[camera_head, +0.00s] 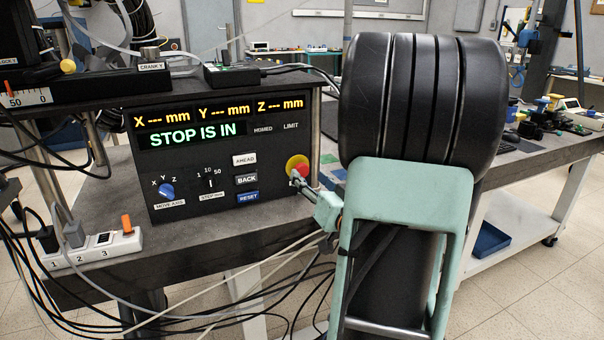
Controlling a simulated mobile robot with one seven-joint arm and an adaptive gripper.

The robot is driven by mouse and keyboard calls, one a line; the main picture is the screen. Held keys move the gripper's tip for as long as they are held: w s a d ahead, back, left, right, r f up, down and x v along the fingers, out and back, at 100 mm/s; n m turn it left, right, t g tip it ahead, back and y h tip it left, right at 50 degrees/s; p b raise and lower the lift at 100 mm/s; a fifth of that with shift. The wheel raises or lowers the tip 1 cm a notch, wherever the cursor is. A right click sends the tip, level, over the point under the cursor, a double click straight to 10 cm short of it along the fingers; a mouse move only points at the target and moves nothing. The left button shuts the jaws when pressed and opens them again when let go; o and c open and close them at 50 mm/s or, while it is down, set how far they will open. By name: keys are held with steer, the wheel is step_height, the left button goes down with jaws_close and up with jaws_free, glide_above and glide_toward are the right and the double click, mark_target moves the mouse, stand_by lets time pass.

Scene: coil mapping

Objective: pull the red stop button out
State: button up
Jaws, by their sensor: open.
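The red stop button (297,164) sits on a yellow surround at the right end of the dark control panel (215,205). The panel's green text reads "STOP IS IN". My gripper (299,179) is at the lower edge of the button, reaching in from the lower right. Its fingers are small in the picture and overlap the button's lower side; I cannot tell whether they touch it. My gripper is open. My arm covers the area right of the panel.
The panel also carries AHEAD, BACK and RESET (248,196) keys and a blue knob (166,190). A power strip (95,248) and loose cables lie at the lower left. A bench (545,160) with small parts stands at the right.

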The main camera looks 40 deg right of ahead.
mark_target(303, 170)
steer(key=x, duration=0.5)
steer(key=shift+w+d+b, duration=0.1)
steer(key=shift+b, duration=0.2)
jaws_close()
